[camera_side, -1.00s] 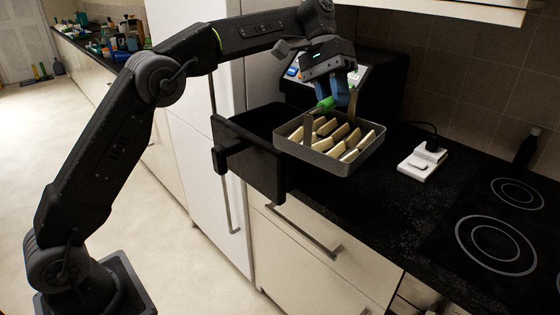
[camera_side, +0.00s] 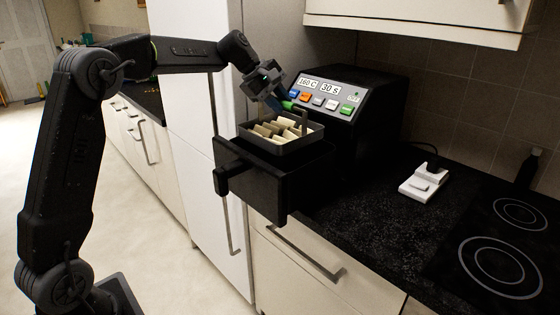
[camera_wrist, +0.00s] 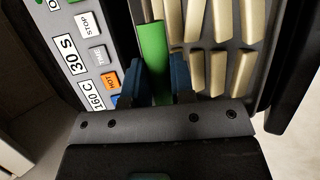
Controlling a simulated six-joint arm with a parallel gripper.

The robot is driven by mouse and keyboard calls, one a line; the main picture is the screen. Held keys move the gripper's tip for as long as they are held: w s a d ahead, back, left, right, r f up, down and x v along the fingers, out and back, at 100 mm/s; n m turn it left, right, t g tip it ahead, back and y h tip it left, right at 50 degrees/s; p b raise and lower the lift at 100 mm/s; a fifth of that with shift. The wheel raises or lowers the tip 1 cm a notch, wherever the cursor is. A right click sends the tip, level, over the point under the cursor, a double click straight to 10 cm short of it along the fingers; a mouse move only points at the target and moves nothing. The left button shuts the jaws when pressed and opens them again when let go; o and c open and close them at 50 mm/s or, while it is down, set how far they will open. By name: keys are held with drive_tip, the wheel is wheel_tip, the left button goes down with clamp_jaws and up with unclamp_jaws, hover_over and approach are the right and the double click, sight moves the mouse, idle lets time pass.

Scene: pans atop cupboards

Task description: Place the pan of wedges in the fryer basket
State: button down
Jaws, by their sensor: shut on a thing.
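The grey square pan (camera_side: 291,148) holds several pale wedges (camera_side: 279,129) and is level over the open fryer basket (camera_side: 248,176). Its rim stands above the basket's walls; I cannot tell whether its bottom touches the basket floor. My gripper (camera_side: 284,104) is at the pan's far side, shut on its green handle. In the wrist view the blue fingers of my gripper (camera_wrist: 155,84) are on either side of the green handle (camera_wrist: 152,55), with the wedges (camera_wrist: 196,42) to its right. The basket's inside is mostly hidden by the pan.
The black fryer (camera_side: 368,105) stands behind the basket, its panel reading 160 C and 30 s. A white object (camera_side: 422,182) lies on the black counter to the right, before the hob (camera_side: 500,268). A white fridge (camera_side: 190,100) stands left of the basket.

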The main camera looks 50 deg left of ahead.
wheel_tip(320, 180, down, 14)
idle(0.5)
drive_tip(key=c, duration=1)
unclamp_jaws()
drive_tip(key=shift+f, duration=0.15)
